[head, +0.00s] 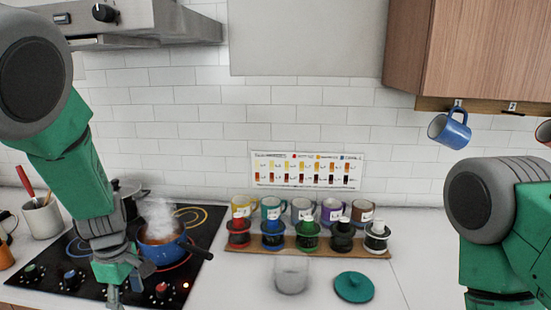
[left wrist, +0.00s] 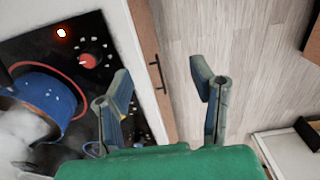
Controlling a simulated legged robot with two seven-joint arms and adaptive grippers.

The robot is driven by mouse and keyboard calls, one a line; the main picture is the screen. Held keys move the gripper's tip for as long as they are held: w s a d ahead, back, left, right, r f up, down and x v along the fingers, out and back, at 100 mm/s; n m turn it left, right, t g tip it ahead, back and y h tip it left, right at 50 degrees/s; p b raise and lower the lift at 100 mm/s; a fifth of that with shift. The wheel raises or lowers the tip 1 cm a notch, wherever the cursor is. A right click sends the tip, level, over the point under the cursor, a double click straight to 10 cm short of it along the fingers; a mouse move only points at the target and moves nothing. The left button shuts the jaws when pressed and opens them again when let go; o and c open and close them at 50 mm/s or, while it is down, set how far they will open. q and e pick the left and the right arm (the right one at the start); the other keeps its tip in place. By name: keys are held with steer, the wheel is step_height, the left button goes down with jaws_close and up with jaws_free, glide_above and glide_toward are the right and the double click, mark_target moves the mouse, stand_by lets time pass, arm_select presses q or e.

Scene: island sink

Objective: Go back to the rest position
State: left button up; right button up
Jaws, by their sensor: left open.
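My left gripper (head: 113,290) hangs over the front of the black stovetop (head: 60,285) in the head view, beside the blue pot. In the left wrist view my left gripper (left wrist: 160,88) has its two fingers spread apart with nothing between them, above the counter's front edge and the floor. My right arm comes in at the right edge of the head view; its gripper is out of the picture.
A steaming blue pot (head: 160,254) sits on a burner, handle to the right. A clear glass (head: 291,275) and teal lid (head: 353,287) stand in front. A blue mug (head: 449,131) hangs under the cabinet.

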arm_select(q)
steer(key=s+a+f+m+y+b, duration=0.1)
steer(key=s+f+m+b, duration=0.35)
steer(key=s+f, duration=0.5)
steer(key=s+a+f+m+y+b, duration=0.1)
steer(key=s+f+m+b, duration=0.4)
steer(key=f, duration=0.8)
steer(key=s+d+f+m+h+b, duration=0.1)
steer(key=s+d+f+m+b, duration=0.1)
steer(key=s+f+m+b, duration=0.2)
steer(key=s+d+f+m+h+b, duration=0.1)
steer(key=s+d+f+m+b, duration=0.2)
steer(key=s+f, duration=0.5)
steer(key=s+m+b, duration=0.1)
steer(key=s, duration=0.4)
steer(key=shift+d+f+t, duration=0.2)
steer(key=shift+d+t, duration=0.05)
steer(key=shift+t, duration=0.05)
arm_select(e)
step_height(320, 180, down, 18)
steer(key=s, duration=0.1)
steer(key=shift+r, duration=0.15)
arm_select(q)
steer(key=shift+s, duration=0.1)
